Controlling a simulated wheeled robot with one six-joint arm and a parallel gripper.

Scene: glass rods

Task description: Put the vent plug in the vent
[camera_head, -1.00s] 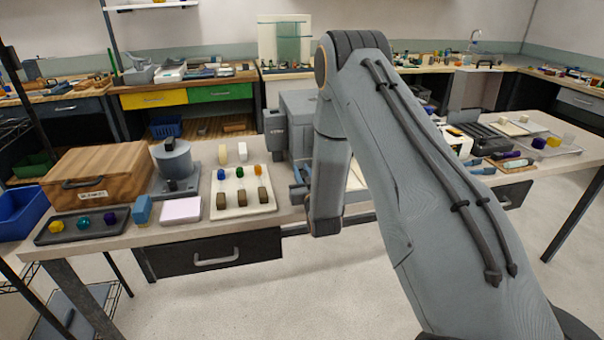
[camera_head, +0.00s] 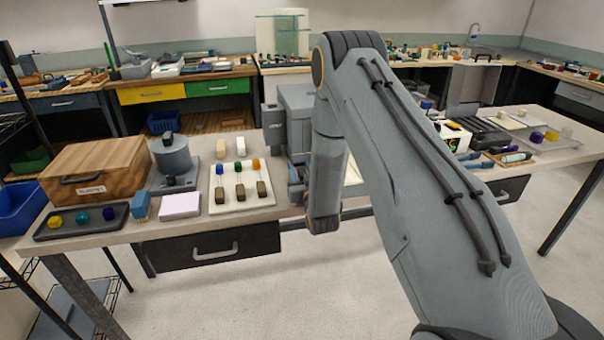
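I cannot make out which thing is the vent plug, and I cannot pick out the vent. A grey box-shaped machine (camera_head: 297,100) stands at the back of the near bench, partly behind my arm. A grey cylinder-shaped device (camera_head: 172,157) with a dark knob stands left of it. My arm crosses the middle of the view, and its lower link hangs down in front of the bench. My gripper is not visible; it is hidden behind the arm or too unclear to tell from the machine's parts.
The near bench holds a wooden box (camera_head: 97,172), a dark tray (camera_head: 50,230) with coloured knobs, a pink pad (camera_head: 180,205) and a white board (camera_head: 221,207) with capped glass rods. Blue-grey blocks (camera_head: 140,207) stand beside the pad. The floor in front is clear.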

